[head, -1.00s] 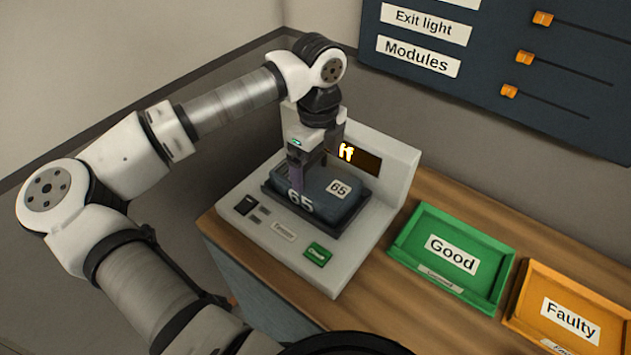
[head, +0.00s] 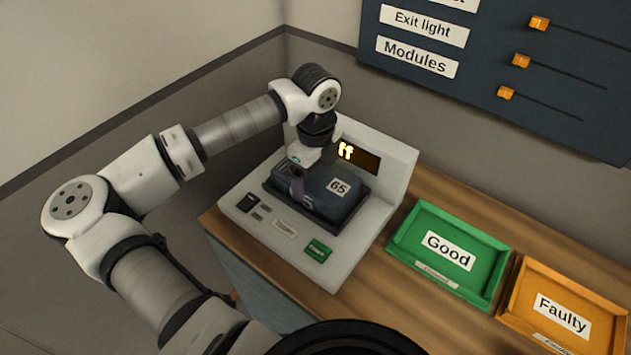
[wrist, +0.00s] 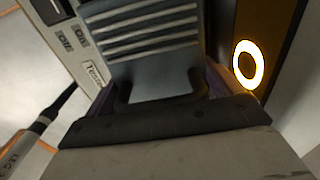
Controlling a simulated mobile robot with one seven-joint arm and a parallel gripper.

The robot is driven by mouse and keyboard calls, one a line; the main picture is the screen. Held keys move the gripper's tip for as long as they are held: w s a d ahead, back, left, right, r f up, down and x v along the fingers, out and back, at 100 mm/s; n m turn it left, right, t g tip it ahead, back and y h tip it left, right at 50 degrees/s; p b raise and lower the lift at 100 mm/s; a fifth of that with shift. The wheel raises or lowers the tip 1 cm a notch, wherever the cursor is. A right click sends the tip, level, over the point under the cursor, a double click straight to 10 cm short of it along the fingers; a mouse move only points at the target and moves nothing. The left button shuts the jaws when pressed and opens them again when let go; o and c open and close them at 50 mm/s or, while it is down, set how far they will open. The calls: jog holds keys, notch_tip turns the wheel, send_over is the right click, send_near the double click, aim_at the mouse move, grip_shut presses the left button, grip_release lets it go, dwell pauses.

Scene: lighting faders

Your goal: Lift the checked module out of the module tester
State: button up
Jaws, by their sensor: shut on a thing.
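The checked module (head: 343,203) is a dark blue-grey block with a "65" label. It sits in the bay of the grey module tester (head: 290,258), whose display behind it glows yellow. My gripper (head: 312,190) comes down over the module from above and is shut on it, with one finger on the near side covering part of the front number. In the wrist view the ribbed grey module (wrist: 155,50) lies between my fingers. The far finger is mostly hidden in the head view. I cannot tell any gap between the module and the bay.
A green "Good" tray (head: 402,250) and an orange "Faulty" tray (head: 510,310) stand on the wooden bench to the right. A dark panel (head: 560,100) with orange sliders hangs on the wall behind. A green button (head: 317,249) is on the tester's front.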

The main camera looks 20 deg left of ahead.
jog(key=shift+r, duration=0.1)
jog(key=shift+c, duration=1.3)
jog(key=shift+r, duration=0.1)
